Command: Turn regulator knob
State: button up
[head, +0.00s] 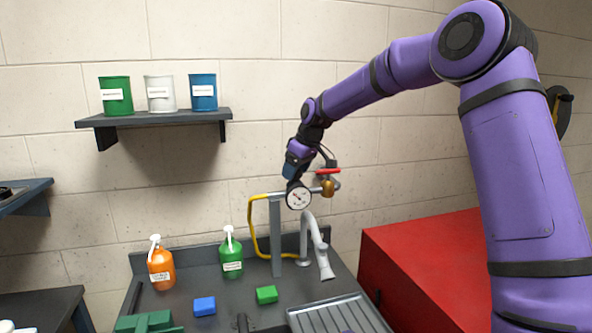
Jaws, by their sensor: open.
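A regulator assembly stands at the back of the dark bench, with a round white gauge (298,197), a brass part (328,188) and a red handle (328,171) on a grey post (276,240). A yellow hose (252,225) runs down from its left side. My gripper (292,178) is open, pointing down just above and behind the gauge. Its fingertips and any knob there are too small and partly hidden, so I cannot tell whether they touch.
An orange bottle (161,268), a green bottle (231,255), a blue block (204,306) and a green block (267,294) stand on the bench. A grey faucet (318,250) rises beside the post. A red cabinet (430,270) is at right. A shelf (155,119) holds three cans.

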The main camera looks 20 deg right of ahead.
jog(key=v, duration=1)
jog(key=shift+s+r, duration=0.15)
jog(key=shift+r, duration=0.25)
jog(key=s+d+r+m+t+h, duration=0.15)
jog(key=s+m+h, duration=0.35)
jog(key=s, duration=3)
jog(key=s+d+f+m+y, duration=0.2)
jog(key=s+f+m, duration=0.1)
jog(key=s, duration=0.7)
jog(key=shift+s+d+f, duration=0.2)
jog(key=shift+f, duration=0.65)
